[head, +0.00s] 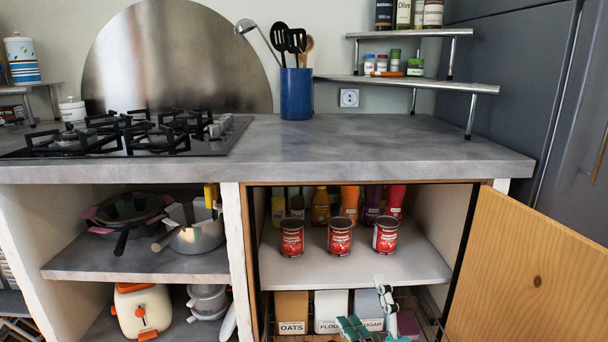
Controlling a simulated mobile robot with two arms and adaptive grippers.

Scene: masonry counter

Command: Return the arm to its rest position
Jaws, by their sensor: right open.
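My right gripper (366,312) shows at the bottom edge, low in front of the open cabinet. Its grey and teal fingers are apart and nothing shows between them. The rest of this arm is mostly cut off by the picture's lower edge. My left gripper is not in view. Three red cans stand upright in a row on the cabinet's white shelf: a left can (291,238), a middle can (340,238) and a right can (385,236). The gripper is below and apart from them.
The wooden cabinet door (530,270) stands open at the right. Boxes marked oats (292,311), flour (331,311) and sugar (368,304) sit below the shelf (350,268), close to the gripper. The grey counter (370,145) above is largely clear right of the hob (130,135).

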